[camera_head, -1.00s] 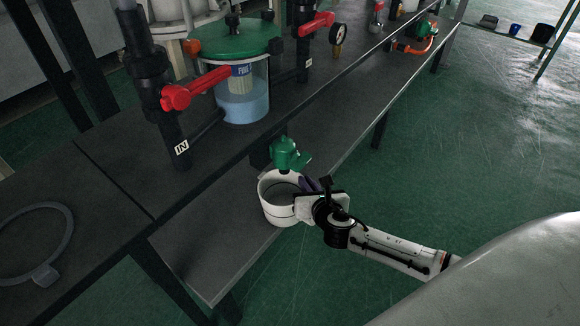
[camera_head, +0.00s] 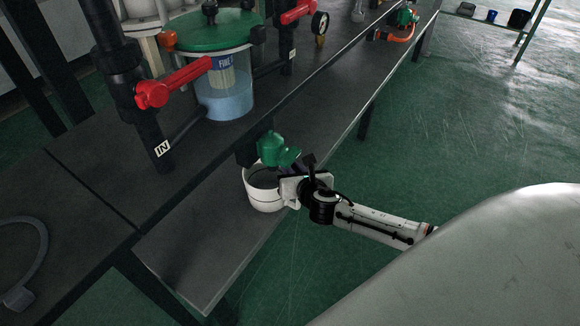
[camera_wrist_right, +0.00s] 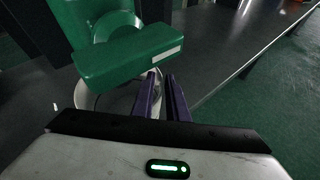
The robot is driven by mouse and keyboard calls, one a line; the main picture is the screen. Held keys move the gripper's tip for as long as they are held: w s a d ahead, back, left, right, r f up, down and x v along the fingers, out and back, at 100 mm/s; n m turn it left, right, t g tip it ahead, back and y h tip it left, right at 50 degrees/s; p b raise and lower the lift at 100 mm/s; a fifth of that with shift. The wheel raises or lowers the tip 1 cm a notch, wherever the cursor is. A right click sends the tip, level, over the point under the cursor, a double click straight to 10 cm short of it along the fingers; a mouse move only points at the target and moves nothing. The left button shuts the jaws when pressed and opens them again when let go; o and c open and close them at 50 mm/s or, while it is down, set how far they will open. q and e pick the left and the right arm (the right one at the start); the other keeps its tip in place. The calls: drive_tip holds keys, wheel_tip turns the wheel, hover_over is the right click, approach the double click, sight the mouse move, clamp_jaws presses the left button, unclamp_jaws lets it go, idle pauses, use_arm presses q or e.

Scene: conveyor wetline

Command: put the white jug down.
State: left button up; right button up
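The white jug (camera_head: 264,197) is upright and open-topped under the green tap (camera_head: 272,150), at the front shelf (camera_head: 212,245). I cannot tell whether its base touches the shelf. My right gripper (camera_head: 294,186) is at the jug's right side. In the right wrist view its purple fingers (camera_wrist_right: 164,98) stand close together, with a thin pale part between them, and appear shut on the jug. The jug's rim (camera_wrist_right: 84,98) shows there partly, behind the green tap (camera_wrist_right: 125,55). My left gripper is in no view.
A clear tank with a green lid (camera_head: 213,32) and bluish water stands behind on the dark bench, beside a red-handled valve (camera_head: 172,86). A grey ring (camera_head: 40,240) lies at the left. The shelf left of the jug is clear.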

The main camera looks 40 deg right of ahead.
drive_tip(key=shift+s, duration=0.1)
